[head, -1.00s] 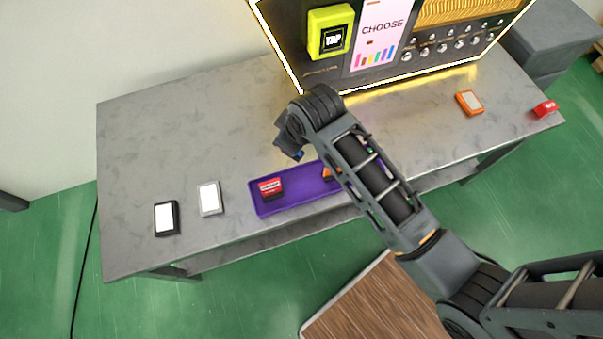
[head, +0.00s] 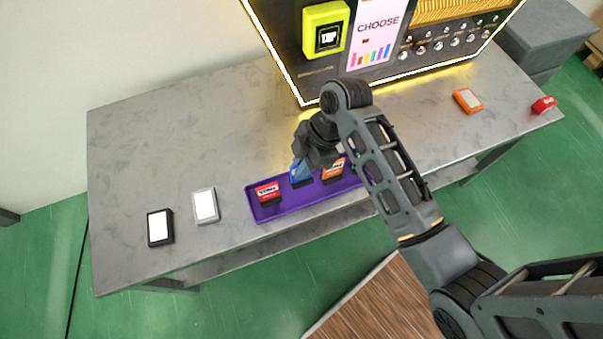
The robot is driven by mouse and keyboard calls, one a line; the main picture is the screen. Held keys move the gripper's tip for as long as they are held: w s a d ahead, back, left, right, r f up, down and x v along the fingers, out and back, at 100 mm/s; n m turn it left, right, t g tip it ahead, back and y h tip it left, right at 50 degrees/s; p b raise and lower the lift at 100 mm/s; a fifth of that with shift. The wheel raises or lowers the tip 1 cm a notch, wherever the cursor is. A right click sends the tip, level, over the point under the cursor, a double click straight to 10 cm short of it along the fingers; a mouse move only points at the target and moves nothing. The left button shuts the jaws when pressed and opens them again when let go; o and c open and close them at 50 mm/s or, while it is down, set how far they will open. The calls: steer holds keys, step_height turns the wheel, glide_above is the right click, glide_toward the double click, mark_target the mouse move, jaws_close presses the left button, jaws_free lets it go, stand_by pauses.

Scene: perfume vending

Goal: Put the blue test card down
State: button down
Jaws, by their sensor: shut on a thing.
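The blue test card (head: 301,172) is at my gripper (head: 306,160), which is shut on it. The card is upright, at the purple tray (head: 290,204), between the red card (head: 268,192) on the left and an orange card (head: 333,170) on the right. I cannot tell whether its lower edge touches the tray floor. My gripper's fingertips are mostly hidden by the wrist, and my arm covers the tray's right end.
A white-faced black card (head: 160,227) and a white-faced grey card (head: 205,206) lie left of the tray. The lit vending machine (head: 330,75) stands behind. An orange card (head: 467,100) and a red item (head: 543,104) lie at the right. The table's left part is clear.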

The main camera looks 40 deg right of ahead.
mark_target(298, 181)
steer(key=shift+f, duration=2.25)
steer(key=shift+f, duration=0.1)
steer(key=c, duration=1.2)
jaws_free()
steer(key=shift+o, duration=0.2)
steer(key=v, duration=1.2)
